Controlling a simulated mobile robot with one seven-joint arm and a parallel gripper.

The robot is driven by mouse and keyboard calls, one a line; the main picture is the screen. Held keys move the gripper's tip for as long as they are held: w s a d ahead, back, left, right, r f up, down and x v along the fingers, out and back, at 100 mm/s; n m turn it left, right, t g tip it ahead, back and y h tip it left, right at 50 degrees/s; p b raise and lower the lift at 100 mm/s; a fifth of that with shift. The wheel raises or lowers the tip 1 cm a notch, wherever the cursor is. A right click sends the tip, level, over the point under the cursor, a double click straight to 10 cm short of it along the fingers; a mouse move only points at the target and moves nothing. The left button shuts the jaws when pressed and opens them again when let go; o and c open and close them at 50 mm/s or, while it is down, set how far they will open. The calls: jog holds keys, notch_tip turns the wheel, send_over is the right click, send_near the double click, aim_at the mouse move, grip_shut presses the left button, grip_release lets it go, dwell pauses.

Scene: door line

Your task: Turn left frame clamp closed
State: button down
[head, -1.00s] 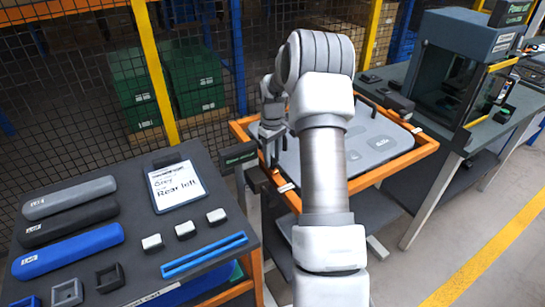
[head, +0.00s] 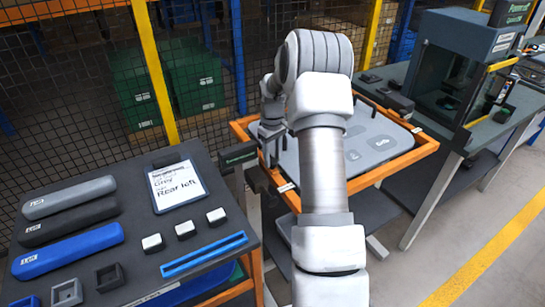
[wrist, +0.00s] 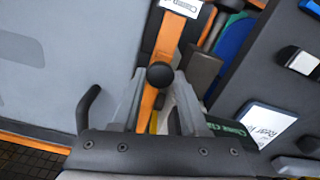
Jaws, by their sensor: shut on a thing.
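The left frame clamp shows in the wrist view as a black round knob (wrist: 160,75) over the orange frame (wrist: 168,38). My gripper (wrist: 158,98) has a finger on each side, just below the knob, and is shut on the clamp's handle. The exact contact is hidden by the fingers and the knob. In the head view my gripper (head: 270,130) is at the left side of the orange frame (head: 398,165), which holds a grey door panel (head: 370,148). The clamp is too small and covered to make out there.
A dark table (head: 135,215) at the left holds grey, black and blue handles, small blocks and a "Rear left" sheet (head: 176,187). A black hooked part (wrist: 88,108) is left of the fingers. A mesh fence stands behind.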

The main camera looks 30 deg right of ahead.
jog(key=m+b, duration=0.1)
jog(key=m, duration=0.3)
jog(key=shift+m, duration=0.3)
jog(key=m, duration=0.8)
jog(key=shift+r+m, duration=0.1)
jog(key=shift+m, duration=2.2)
jog(key=shift+c, duration=2.2)
grip_release()
